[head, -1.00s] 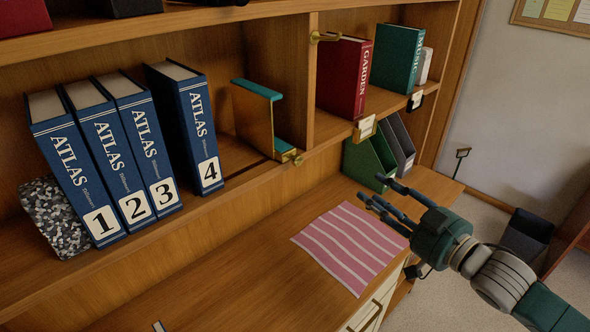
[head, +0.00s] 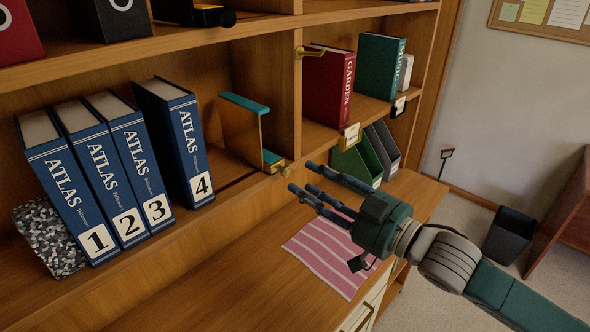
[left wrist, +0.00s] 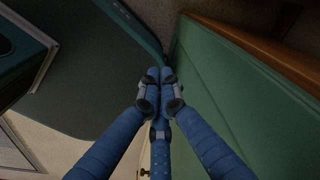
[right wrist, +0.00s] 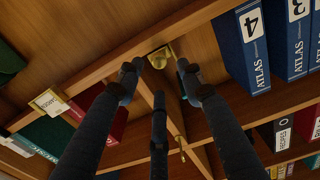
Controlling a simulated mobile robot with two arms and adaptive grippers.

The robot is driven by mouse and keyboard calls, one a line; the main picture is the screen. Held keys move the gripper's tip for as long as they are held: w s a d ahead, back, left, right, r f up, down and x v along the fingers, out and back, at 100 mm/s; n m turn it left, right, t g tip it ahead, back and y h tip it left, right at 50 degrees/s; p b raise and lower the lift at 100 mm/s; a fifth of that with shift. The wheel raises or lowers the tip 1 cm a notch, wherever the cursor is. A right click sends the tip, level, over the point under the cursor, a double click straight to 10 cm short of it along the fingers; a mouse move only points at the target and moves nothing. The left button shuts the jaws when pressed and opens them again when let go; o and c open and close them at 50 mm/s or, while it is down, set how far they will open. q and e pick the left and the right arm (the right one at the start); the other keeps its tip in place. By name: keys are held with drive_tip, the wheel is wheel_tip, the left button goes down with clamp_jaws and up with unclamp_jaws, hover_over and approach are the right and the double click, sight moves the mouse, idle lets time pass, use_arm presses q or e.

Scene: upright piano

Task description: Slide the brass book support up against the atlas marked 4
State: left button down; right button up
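The brass book support (head: 243,132), with teal edges, stands on the middle shelf, left of the upright divider. The blue atlas marked 4 (head: 181,140) is to its left, tilted, with a gap of bare shelf between them. My right gripper (head: 314,186) is open and empty, in front of the shelf and to the right of the support, not touching it. In the right wrist view the atlas (right wrist: 236,50) is at upper right; the support is mostly hidden behind a finger. My left gripper (left wrist: 160,76) has its fingertips together, with nothing visible between them.
Atlases 1, 2 and 3 (head: 125,165) lean left beside a speckled block (head: 48,237). A brass fitting (head: 281,168) sits at the shelf front by the divider (head: 288,100). Red and green books stand right of it. A pink striped cloth (head: 325,262) lies on the desktop below.

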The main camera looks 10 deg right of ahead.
sight(288, 172)
drive_tip(key=shift+p+x, duration=0.6)
drive_tip(key=shift+x, duration=1.8)
clamp_jaws()
